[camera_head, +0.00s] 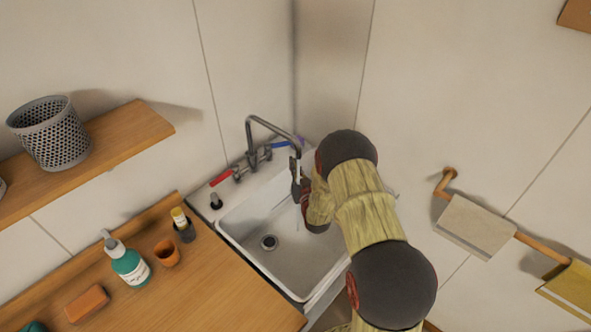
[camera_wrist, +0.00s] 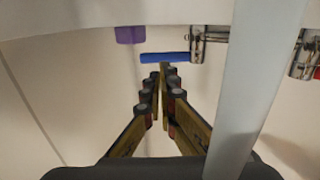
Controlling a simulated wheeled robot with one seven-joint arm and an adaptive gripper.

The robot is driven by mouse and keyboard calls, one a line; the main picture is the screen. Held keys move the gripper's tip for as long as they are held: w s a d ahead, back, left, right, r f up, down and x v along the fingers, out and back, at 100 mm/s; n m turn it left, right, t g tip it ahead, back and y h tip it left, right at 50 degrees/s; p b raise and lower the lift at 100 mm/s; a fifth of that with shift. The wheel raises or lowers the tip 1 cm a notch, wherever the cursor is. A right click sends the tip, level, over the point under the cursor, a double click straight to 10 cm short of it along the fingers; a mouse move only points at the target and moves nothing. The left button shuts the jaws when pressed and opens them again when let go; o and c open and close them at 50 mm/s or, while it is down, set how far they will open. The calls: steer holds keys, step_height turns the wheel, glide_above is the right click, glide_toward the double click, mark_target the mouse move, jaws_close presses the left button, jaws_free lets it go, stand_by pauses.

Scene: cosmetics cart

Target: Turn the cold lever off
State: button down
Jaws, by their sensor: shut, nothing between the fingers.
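The cold lever is the blue handle (camera_head: 281,145) on the right of the metal faucet (camera_head: 251,160) in the head view. In the wrist view the blue lever (camera_wrist: 165,57) lies level across the picture, just beyond my fingertips. My gripper (camera_head: 296,175) is over the sink by the spout, pointing toward the faucet. In the wrist view my gripper (camera_wrist: 163,70) is shut and empty, with its tips by the lever's middle. I cannot tell whether they touch it. The red lever (camera_head: 221,177) is on the faucet's left.
The sink basin (camera_head: 240,230) lies below my gripper. A pale bar (camera_wrist: 245,90), spout or water, crosses the wrist view close to my fingers' right. A purple item (camera_wrist: 130,34) sits beside the lever. A soap bottle (camera_head: 129,264) and cup (camera_head: 167,254) stand on the left counter.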

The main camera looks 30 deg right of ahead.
mark_target(288, 145)
steer(key=b+x, duration=0.1)
steer(key=x, duration=0.7)
steer(key=shift+w, duration=0.35)
steer(key=shift+w+d+n+y+b, duration=0.35)
steer(key=shift+n+y+b, duration=0.25)
steer(key=shift+y+b, duration=0.3)
steer(key=shift+w+d+f+n+y+b, duration=0.1)
steer(key=shift+w+d+n+y+b, duration=0.05)
steer(key=shift+n+y+b, duration=0.3)
steer(key=shift+w+d+n+y+b, duration=0.15)
steer(key=shift+w+y+b, duration=0.1)
steer(key=shift+y, duration=0.3)
steer(key=shift+w+y+b, duration=0.15)
steer(key=shift+y+b, duration=0.15)
steer(key=shift+b, duration=0.05)
steer(key=shift+w+d+b, duration=0.2)
steer(key=shift+w+b, duration=0.45)
steer(key=shift+b, duration=0.05)
steer(key=shift+w+d+b, duration=0.2)
steer(key=shift+w+b, duration=0.45)
